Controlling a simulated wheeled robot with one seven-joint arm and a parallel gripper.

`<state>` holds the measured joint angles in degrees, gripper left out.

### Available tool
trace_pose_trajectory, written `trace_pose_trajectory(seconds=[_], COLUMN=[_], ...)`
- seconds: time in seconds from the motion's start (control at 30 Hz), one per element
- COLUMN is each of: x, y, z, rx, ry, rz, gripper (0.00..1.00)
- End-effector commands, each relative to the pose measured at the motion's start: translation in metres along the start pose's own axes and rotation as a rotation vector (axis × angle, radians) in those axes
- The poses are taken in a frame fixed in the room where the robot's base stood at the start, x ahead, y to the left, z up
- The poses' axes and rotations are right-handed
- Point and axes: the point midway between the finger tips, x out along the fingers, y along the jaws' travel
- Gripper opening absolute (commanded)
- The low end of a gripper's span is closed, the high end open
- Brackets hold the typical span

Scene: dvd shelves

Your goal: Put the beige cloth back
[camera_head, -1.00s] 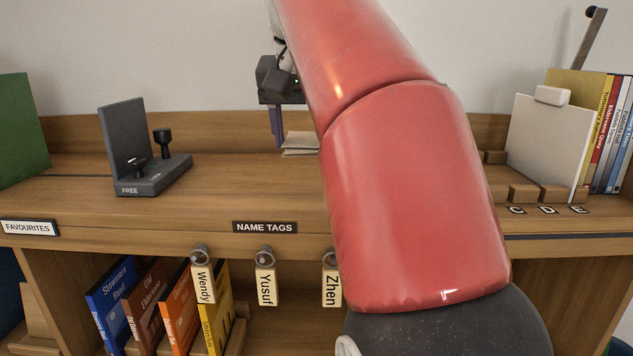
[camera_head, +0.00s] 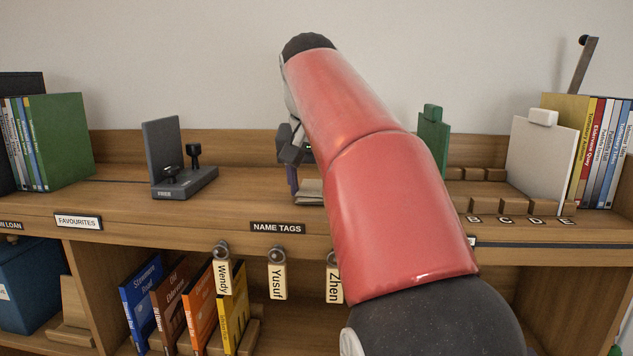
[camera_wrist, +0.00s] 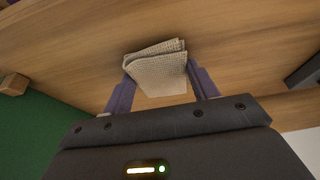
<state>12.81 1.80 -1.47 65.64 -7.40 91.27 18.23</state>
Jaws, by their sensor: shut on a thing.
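The beige cloth (camera_head: 312,190) is a small folded piece at the middle of the wooden shelf top, partly hidden by my red arm. In the wrist view the cloth (camera_wrist: 158,70) lies between the two purple fingers of my gripper (camera_wrist: 160,88), which is shut on it. In the head view my gripper (camera_head: 293,182) points down at the cloth, mostly behind my arm. Whether the cloth touches the shelf top or hangs just above it, I cannot tell.
A dark stand (camera_head: 185,183) marked FREE is left of the cloth. A green board (camera_head: 432,132) and a white board (camera_head: 541,160) stand to the right. Name tags (camera_head: 277,280) hang from the front edge. The shelf top between stand and cloth is clear.

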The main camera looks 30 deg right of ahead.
Motion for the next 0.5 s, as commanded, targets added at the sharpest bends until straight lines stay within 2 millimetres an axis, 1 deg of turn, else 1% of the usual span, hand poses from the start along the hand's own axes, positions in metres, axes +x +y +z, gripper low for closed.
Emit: trace_pose_trajectory(seconds=[0.03, 0.07, 0.2, 0.5], x=[0.0025, 0.0012, 0.0009, -0.0003], y=[0.0, 0.0, 0.0, 0.0002], z=[0.0012, 0.0007, 0.0005, 0.0001], rx=[0.0, 0.0, 0.0, 0.0], ry=[0.0, 0.0, 0.0, 0.0], rz=[0.0, 0.0, 0.0, 0.0], gripper=[0.4, 0.62, 0.8, 0.8])
